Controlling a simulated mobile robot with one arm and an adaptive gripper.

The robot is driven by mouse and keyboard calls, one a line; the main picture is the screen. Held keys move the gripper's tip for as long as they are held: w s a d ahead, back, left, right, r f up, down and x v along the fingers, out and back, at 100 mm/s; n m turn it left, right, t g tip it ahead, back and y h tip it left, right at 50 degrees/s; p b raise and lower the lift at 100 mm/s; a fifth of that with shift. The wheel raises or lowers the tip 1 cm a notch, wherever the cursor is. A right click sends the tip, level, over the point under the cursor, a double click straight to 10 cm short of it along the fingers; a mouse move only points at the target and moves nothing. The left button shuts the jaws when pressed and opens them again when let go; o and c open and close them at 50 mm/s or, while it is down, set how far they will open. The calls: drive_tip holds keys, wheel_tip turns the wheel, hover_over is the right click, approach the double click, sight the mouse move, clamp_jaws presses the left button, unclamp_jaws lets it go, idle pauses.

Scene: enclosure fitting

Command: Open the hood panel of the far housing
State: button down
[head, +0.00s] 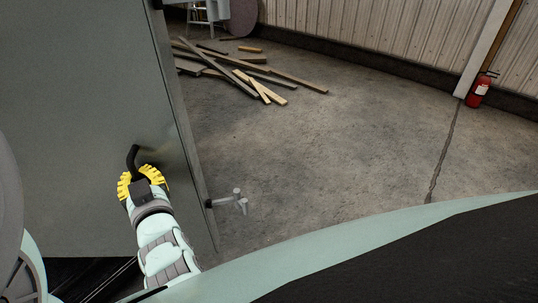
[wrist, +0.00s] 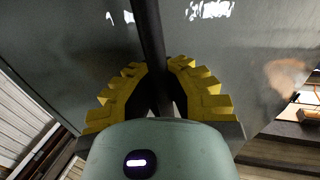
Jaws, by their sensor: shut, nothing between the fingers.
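A large flat grey panel (head: 80,90) fills the left of the head view; I cannot tell for sure whether it is the hood panel. A dark curved handle (head: 133,156) stands on its face. My yellow-fingered gripper (head: 142,172) is right at the lower end of this handle. In the wrist view the handle shows as a dark bar (wrist: 149,28) running down from the top edge and lining up with the gap at my fingertips (wrist: 163,66). The gripper is shut and holds nothing. The grey panel (wrist: 235,55) lies behind the bar; the fingers partly hide the bar's lower end.
A pale lever-like fitting (head: 238,198) sticks out beyond the panel's right edge, low down. Loose wooden boards (head: 245,75) lie on the concrete floor further back. A red fire extinguisher (head: 479,91) stands by the right wall. The middle floor (head: 330,140) is clear.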

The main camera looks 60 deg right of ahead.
drive_tip(key=c, duration=1.7)
unclamp_jaws()
drive_tip(key=shift+s+d+f, duration=0.15)
drive_tip(key=shift+s+d, duration=0.05)
drive_tip(key=shift+d, duration=0.1)
drive_tip(key=shift+o, duration=0.9)
drive_tip(key=shift+d, duration=0.1)
drive_tip(key=o, duration=0.5)
drive_tip(key=shift+a, duration=0.2)
